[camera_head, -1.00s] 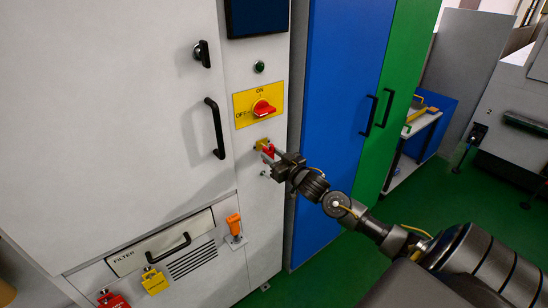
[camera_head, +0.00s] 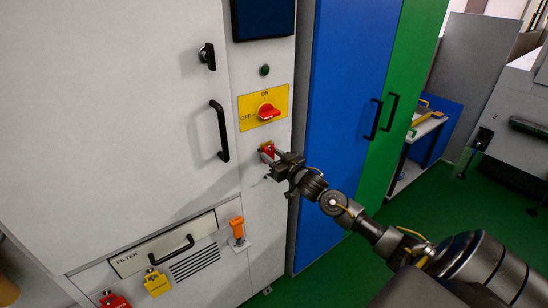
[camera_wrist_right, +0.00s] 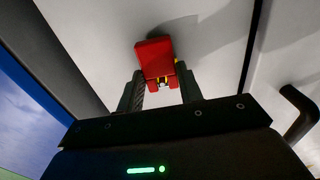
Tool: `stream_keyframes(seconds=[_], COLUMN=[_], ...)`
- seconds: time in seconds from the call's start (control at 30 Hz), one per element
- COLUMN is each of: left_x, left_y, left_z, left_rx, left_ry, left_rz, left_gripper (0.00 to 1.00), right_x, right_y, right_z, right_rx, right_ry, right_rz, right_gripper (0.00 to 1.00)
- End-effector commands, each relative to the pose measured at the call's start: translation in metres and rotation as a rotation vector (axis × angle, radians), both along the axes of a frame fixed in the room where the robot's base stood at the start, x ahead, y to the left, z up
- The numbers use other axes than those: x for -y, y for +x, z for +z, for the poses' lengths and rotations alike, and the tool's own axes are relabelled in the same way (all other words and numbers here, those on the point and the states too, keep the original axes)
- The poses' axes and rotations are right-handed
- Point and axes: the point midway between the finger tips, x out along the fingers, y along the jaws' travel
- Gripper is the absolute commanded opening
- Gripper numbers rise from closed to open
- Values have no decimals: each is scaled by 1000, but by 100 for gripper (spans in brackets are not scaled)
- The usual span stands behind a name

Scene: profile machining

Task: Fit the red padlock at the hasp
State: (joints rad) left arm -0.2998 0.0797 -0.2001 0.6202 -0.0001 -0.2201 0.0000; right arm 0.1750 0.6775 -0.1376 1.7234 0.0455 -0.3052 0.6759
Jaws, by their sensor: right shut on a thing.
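The red padlock (camera_head: 268,149) is at the cabinet front, just below the yellow switch plate (camera_head: 251,115) with its red rotary handle. My right gripper (camera_head: 277,157) is shut on the padlock. In the right wrist view the red body (camera_wrist_right: 154,56) stands out past the two fingers (camera_wrist_right: 161,92), close to the pale panel. The hasp is largely hidden behind the padlock and fingers in the head view. I cannot tell whether the shackle is through it. My left gripper is not in view.
A black door handle (camera_head: 219,131) stands out left of the switch. An orange-handled item (camera_head: 237,229), a yellow padlock-like item (camera_head: 156,284) and a red one (camera_head: 114,301) hang lower down. The blue cabinet (camera_head: 337,120) stands close on the right.

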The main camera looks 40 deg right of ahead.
Motion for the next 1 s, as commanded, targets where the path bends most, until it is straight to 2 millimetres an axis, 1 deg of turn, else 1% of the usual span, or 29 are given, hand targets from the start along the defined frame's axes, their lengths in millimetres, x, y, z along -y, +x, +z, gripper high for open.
stream_keyframes(seconds=[0.07,0.1,0.27,0.3,0.53,0.67,0.77,1.0], left_x=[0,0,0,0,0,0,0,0], left_y=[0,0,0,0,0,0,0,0], left_z=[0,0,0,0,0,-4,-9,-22], left_rx=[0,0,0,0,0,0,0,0], left_ry=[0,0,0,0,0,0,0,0], left_rz=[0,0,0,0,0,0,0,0], left_gripper=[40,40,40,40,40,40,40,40], right_x=[0,0,0,0,0,0,0,-2], right_y=[0,0,0,0,-1,-9,-25,-73], right_z=[0,0,0,0,0,-2,-4,-4], right_rx=[1,1,0,0,-1,-1,-2,-3], right_ry=[0,0,0,0,-1,-1,-2,-2], right_rz=[0,0,0,0,0,0,1,2], right_gripper=[9,39,60,61,61,61,61,61])
